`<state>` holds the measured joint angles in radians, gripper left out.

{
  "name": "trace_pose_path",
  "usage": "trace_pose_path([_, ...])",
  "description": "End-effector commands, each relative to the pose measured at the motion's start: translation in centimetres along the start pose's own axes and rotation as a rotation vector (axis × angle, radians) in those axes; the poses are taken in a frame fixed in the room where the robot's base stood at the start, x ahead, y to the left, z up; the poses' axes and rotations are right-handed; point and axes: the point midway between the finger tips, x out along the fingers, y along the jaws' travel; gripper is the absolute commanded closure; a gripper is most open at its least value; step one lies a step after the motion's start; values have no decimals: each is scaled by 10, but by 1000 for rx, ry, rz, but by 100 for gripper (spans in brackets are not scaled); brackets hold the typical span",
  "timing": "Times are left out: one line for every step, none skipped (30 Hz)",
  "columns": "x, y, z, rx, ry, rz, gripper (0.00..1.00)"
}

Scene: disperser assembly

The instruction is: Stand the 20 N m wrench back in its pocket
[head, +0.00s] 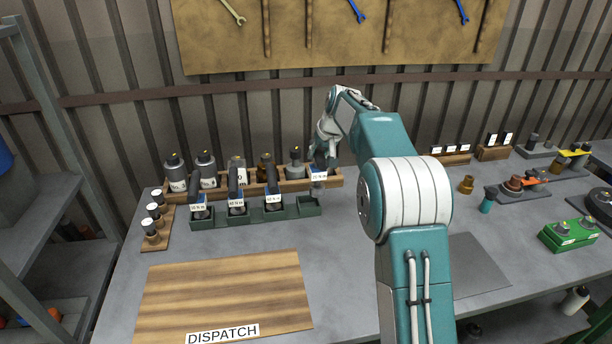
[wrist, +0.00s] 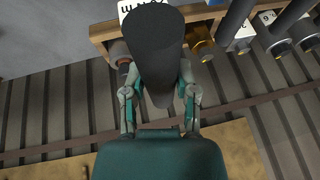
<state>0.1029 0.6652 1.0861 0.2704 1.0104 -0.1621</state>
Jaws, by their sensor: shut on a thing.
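My gripper (head: 326,148) is shut on the dark cylindrical handle of a wrench (head: 319,177), which carries a white label too small to read surely. In the wrist view the thick black handle (wrist: 156,50) stands between the two fingers of my gripper (wrist: 158,82). The wrench is roughly upright, above and just behind the right end of the green rack (head: 291,212). The rack's right pocket (head: 308,207) looks empty. Three labelled wrenches with dark handles (head: 235,190) stand in the other pockets. I cannot tell whether the held wrench touches the rack.
A small wooden stand (head: 155,243) with labelled pieces is at the left. The wooden dispatch board (head: 222,290) in front is clear. A green box (head: 568,236) lies far right.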

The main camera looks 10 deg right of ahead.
Motion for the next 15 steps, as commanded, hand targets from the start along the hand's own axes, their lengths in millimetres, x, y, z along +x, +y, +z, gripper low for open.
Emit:
trace_pose_path([11, 0, -1, 1, -2, 0, 100])
trace_pose_path([18, -1, -1, 2, -2, 0, 100])
trace_pose_path([25, -3, -2, 2, -2, -1, 100])
trace_pose_path([31, -4, -3, 2, -2, -1, 100])
trace_pose_path([36, -6, -4, 2, -2, -1, 100])
trace_pose_path([42, -8, -5, 1, 0, -1, 100])
trace_pose_path([46, -9, -5, 1, 0, 0, 100])
trace_pose_path([49, -10, -6, 1, 1, 0, 100])
trace_pose_path([51, -11, -6, 1, 1, 1, 100])
trace_pose_path([53, -12, -6, 1, 1, 2, 100])
trace_pose_path([54, -13, -6, 1, 1, 2, 100])
trace_pose_path([57, -13, -7, 1, 1, 2, 100])
trace_pose_path([59, -14, -7, 0, 1, 2, 100])
trace_pose_path([62, -15, -7, 0, 0, 1, 100])
trace_pose_path([67, -16, -7, 0, -1, 1, 100])
